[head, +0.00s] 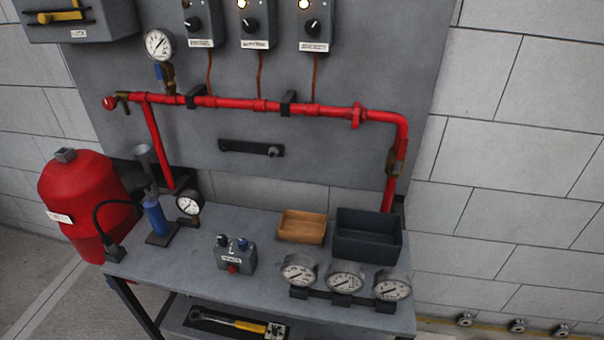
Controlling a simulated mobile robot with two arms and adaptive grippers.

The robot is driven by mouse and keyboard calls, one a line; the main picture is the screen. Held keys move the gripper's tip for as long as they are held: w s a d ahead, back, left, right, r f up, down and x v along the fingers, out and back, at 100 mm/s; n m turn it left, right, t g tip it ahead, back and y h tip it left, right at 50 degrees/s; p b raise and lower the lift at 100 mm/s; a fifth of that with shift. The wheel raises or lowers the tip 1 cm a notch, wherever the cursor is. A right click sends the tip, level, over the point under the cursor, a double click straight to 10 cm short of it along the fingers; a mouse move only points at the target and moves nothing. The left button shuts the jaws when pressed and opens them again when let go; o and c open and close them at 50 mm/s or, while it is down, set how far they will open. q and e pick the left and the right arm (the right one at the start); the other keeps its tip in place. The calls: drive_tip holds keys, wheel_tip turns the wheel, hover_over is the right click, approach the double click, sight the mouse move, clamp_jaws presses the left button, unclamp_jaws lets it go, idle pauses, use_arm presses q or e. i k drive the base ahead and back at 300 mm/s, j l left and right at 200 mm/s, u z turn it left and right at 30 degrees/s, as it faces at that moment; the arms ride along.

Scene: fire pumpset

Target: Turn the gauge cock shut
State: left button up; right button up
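A pressure gauge (159,45) with a white dial stands above the left part of the red pipe (230,103). Below it, on a short brass stem, sits the gauge cock (169,80), brass-coloured. A small blue handle (158,76) shows at the cock's left side and looks roughly upright, along the stem. The cock is small in the head view, so its exact handle angle is hard to tell. Neither of my grippers is in view, and nothing touches the cock.
A red tank (85,195) stands left. A control box (201,24) hangs right of the gauge.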

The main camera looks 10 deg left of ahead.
sight(157, 66)
drive_tip(key=j+u, duration=0.3)
drive_tip(key=j, duration=1.25)
